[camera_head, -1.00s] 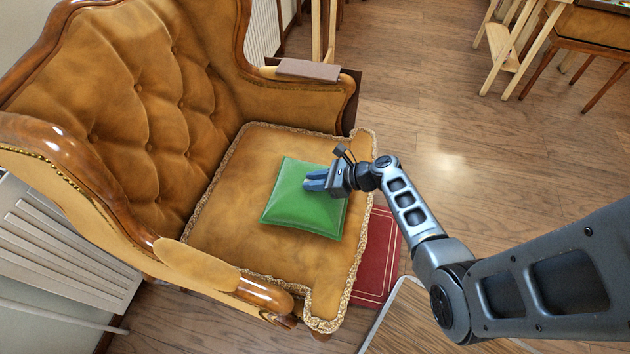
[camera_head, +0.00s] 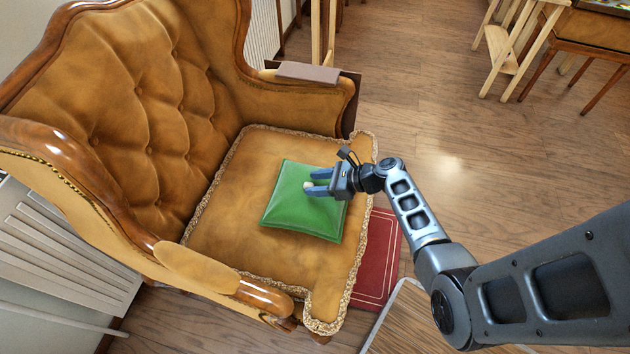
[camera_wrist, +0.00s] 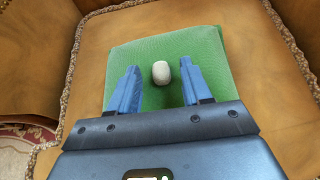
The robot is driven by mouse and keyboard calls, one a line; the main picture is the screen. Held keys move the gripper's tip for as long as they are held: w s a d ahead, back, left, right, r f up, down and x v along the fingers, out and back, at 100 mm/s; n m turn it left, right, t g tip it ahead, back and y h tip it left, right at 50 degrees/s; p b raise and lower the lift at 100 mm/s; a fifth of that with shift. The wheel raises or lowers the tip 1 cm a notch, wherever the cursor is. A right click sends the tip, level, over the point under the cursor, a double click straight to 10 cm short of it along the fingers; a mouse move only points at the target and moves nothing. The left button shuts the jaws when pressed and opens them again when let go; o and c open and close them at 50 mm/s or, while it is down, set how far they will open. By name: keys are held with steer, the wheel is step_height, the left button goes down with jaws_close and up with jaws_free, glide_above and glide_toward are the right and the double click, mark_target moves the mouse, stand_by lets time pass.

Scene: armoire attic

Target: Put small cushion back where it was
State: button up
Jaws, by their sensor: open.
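The small green cushion (camera_head: 290,212) lies flat on the seat of the tan leather armchair (camera_head: 222,240). It also fills the middle of the wrist view (camera_wrist: 165,50). My gripper (camera_head: 314,184) is over the cushion's upper right part, with its blue fingers apart. In the wrist view my gripper (camera_wrist: 158,85) shows as open, with a small pale rounded object (camera_wrist: 161,73) between and just beyond the fingertips. That object (camera_head: 308,186) also shows in the head view. I cannot tell whether it rests on the cushion.
A brown flat item (camera_head: 308,73) lies on the chair's far armrest. A red book-like thing (camera_head: 378,260) is on the floor by the seat's front. Wooden furniture (camera_head: 515,50) stands at the upper right. The floor between is clear.

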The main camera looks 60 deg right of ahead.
steer(key=p+v, duration=0.2)
steer(key=v, duration=0.9)
steer(key=s+a+f+n+g+h, duration=0.1)
steer(key=s+a+n+g+h, duration=0.1)
steer(key=s+a+n, duration=0.55)
steer(key=s+a+f+n+g+h, duration=0.15)
steer(key=a+n, duration=0.25)
steer(key=a, duration=0.6)
steer(key=s+a+r+n+t, duration=0.2)
steer(key=r+n, duration=0.4)
steer(key=r, duration=0.4)
steer(key=s+a+r+n+t, duration=0.2)
steer(key=s+r+n, duration=0.3)
steer(key=r, duration=0.5)
steer(key=s+a+r+n+t, duration=0.3)
steer(key=r+n, duration=0.6)
steer(key=r, duration=0.1)
steer(key=shift+s+r+h, duration=0.2)
steer(key=shift+s+h, duration=0.1)
steer(key=shift+h, duration=0.05)
steer(key=shift+n, duration=0.25)
steer(key=shift+r+p, duration=0.85)
steer(key=shift+r, duration=0.15)
